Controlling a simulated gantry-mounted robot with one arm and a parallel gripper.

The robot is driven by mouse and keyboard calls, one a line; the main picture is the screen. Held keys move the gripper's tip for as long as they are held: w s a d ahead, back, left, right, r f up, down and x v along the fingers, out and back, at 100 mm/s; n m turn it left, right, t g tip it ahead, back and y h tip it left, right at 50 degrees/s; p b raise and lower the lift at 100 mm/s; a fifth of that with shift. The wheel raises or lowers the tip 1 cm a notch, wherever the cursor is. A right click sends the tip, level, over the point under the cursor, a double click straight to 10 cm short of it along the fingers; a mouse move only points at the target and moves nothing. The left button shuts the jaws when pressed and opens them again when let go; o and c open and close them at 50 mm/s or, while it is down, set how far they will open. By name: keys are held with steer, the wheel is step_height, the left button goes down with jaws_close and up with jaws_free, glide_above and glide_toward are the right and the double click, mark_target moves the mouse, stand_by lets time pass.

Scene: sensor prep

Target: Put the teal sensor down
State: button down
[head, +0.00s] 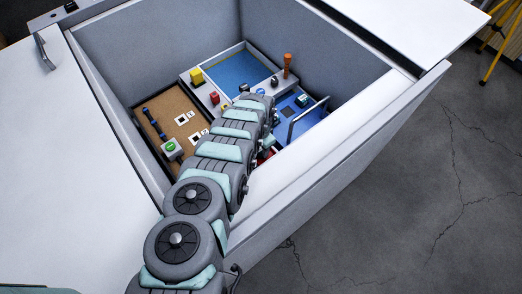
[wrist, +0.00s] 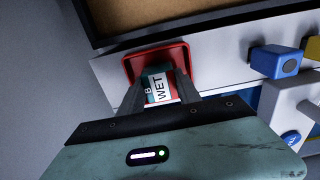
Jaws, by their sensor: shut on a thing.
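The teal sensor (wrist: 154,73) shows between my gripper's fingers in the wrist view, with a white label reading "B" and "WET". My gripper (wrist: 161,76) is shut on it. The sensor is over or inside a small red tray (wrist: 157,53); I cannot tell whether it touches the tray floor. In the head view my arm hides the gripper and the sensor. A bit of red shows beside the arm there, too small to tell what it is.
A brown board with a dark frame (head: 180,109) lies left in the deep grey bin (head: 110,48). A blue-floored tray (head: 236,71), a yellow block (head: 196,76) and an orange post (head: 287,65) stand at the back. A blue block (wrist: 275,62) sits right of the red tray.

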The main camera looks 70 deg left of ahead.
steer(key=shift+f, duration=0.25)
steer(key=shift+f, duration=0.2)
steer(key=c, duration=1.1)
jaws_free()
steer(key=shift+r, duration=0.1)
steer(key=shift+r, duration=0.1)
step_height(320, 180, up, 12)
steer(key=p, duration=0.5)
